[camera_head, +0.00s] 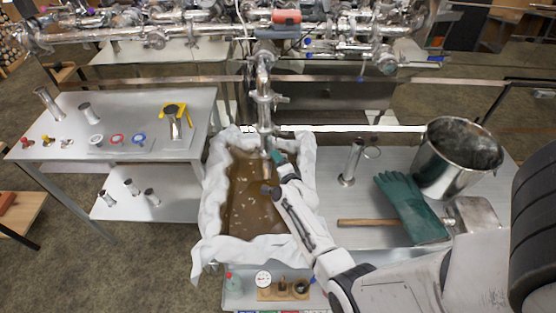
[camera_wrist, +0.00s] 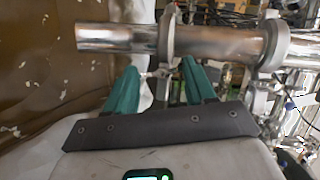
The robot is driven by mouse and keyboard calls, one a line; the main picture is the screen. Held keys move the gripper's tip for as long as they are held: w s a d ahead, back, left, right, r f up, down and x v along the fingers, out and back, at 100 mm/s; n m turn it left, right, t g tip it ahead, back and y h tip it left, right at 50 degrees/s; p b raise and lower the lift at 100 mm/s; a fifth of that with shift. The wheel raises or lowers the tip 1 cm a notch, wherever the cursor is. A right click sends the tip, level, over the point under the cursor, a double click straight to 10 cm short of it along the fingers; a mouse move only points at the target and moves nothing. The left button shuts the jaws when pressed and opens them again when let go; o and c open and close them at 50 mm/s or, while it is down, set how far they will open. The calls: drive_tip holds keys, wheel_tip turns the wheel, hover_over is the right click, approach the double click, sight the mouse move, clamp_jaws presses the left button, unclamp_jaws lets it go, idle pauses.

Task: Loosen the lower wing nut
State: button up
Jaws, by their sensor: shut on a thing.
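A shiny steel pipe (camera_head: 264,85) hangs down over the filled pan, and it lies across the wrist view (camera_wrist: 110,38). The lower clamp (camera_wrist: 167,32) is a ring around the pipe near its open end. The lower wing nut (camera_wrist: 164,74) sits at the near side of this clamp, partly hidden between the fingers. My gripper (camera_wrist: 160,68) has green fingers on either side of the nut and is shut on it. In the head view my gripper (camera_head: 277,157) is beside the pipe's lower end and hides the nut. An upper clamp (camera_wrist: 277,43) shows farther along the pipe.
The pan (camera_head: 213,200) holds brown liquid and is draped with white cloth. A steel bucket (camera_head: 455,160), green glove (camera_head: 411,207) and steel cylinder (camera_head: 350,163) stand or lie to the right. A left table (camera_head: 60,120) holds small parts. More pipework (camera_head: 160,35) crosses above.

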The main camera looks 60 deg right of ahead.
idle(0.4)
drive_tip(key=o, duration=1)
drive_tip(key=shift+o, duration=0.2)
